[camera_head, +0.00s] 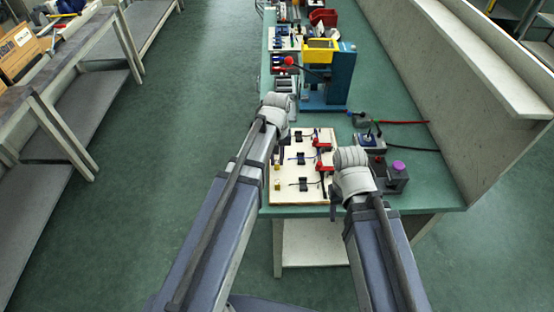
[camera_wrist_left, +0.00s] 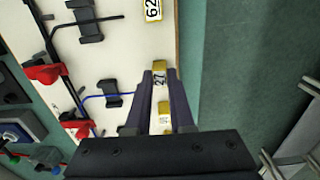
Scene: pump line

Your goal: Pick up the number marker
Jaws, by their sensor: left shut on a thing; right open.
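A yellow and white number marker reading 27 (camera_wrist_left: 160,78) sits between the fingertips of my left gripper (camera_wrist_left: 160,88) in the left wrist view, and the jaws are shut on it. The same gripper (camera_head: 281,148) is over the left edge of the pale board (camera_head: 311,191) in the head view. A marker reading 62 (camera_wrist_left: 153,10) lies further along the board edge. Another marker (camera_wrist_left: 165,121) shows partly between the fingers, its number hard to read. My right gripper (camera_head: 337,203) is open near the board's right front corner.
The board carries black clips (camera_wrist_left: 108,93) with cables and red-handled parts (camera_wrist_left: 45,73). A blue and yellow machine (camera_head: 327,80) stands behind it. A grey box with a purple button (camera_head: 398,168) is at the right. Green floor is open to the left.

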